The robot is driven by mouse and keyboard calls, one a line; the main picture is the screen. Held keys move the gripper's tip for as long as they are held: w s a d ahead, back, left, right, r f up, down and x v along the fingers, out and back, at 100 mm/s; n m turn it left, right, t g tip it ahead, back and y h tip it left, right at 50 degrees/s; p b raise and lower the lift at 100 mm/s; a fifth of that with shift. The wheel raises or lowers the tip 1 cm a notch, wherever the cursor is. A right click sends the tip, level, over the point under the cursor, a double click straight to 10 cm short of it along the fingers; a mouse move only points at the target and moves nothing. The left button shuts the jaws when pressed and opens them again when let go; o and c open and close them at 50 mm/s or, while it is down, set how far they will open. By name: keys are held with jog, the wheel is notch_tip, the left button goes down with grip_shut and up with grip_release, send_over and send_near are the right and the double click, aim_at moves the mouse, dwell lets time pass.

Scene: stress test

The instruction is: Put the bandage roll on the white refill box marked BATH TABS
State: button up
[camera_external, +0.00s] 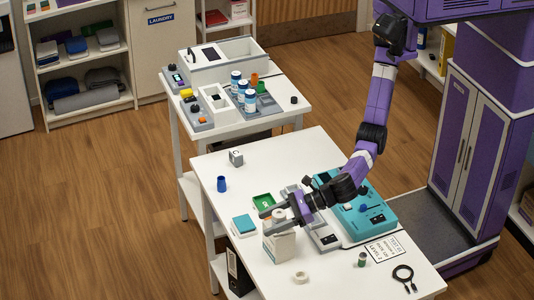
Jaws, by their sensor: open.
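A white box (280,247) stands upright at the front left part of the near table; its print is too small to read. A small pale roll (279,215), which looks like the bandage roll, is at the box's top, between my gripper's fingers. It seems to rest on the box, but the fingers partly hide where they meet. My gripper (268,220) reaches in from the right, just over the box, with its fingers pointing left. It is open, with one finger on each side of the roll.
A teal device (362,212) and a grey device (326,240) lie right of the box. A white ring (300,278) lies in front.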

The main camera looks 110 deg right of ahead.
jog(key=v, duration=1.2)
